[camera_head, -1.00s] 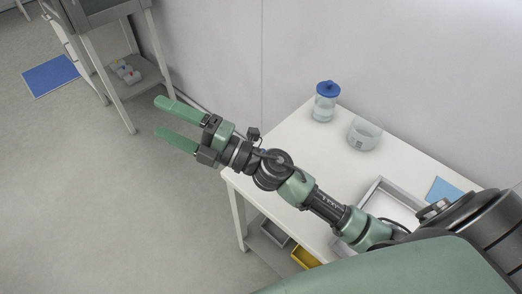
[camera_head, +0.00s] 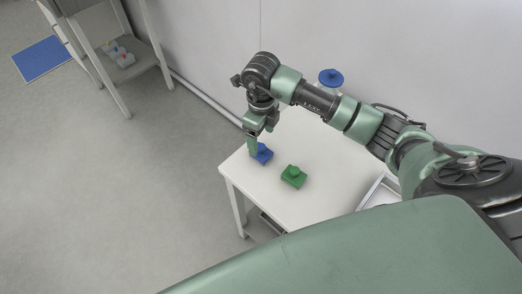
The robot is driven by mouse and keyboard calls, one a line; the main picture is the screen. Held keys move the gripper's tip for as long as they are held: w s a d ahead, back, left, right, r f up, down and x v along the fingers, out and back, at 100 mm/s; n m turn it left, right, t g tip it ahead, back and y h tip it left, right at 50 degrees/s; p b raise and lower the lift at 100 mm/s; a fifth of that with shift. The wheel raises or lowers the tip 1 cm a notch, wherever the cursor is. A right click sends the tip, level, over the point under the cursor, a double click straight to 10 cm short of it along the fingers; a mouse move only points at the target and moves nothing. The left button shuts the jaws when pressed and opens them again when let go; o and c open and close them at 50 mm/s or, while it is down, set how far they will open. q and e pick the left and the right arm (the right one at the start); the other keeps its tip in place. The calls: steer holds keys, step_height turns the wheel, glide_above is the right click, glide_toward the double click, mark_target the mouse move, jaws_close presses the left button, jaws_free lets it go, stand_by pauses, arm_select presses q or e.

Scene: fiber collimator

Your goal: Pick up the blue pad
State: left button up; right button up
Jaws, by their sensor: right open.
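A small blue block-like pad with a raised knob (camera_head: 263,154) sits on the white table near its left corner. My right gripper (camera_head: 253,147) points down at the left side of this blue pad, very close to it. Its jaws are open, seen nearly edge-on, and I cannot tell whether a finger touches the pad. The gripper hides part of the pad's left side. My left gripper is not in view.
A green pad with a knob (camera_head: 293,176) sits right of the blue one on the white table (camera_head: 335,168). A blue-lidded jar (camera_head: 331,78) is mostly behind my arm. A grey tray (camera_head: 378,192) lies at the right. A blue mat (camera_head: 42,59) is on the floor.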

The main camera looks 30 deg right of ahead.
mark_target(261, 146)
step_height(261, 146, down, 5)
steer(key=shift+r+p, duration=0.15)
steer(key=shift+p, duration=0.85)
steer(key=shift+f, duration=0.45)
steer(key=shift+c, duration=0.2)
steer(key=c, duration=1.4)
steer(key=shift+w+r, duration=0.1)
step_height(261, 146, up, 20)
steer(key=b, duration=0.3)
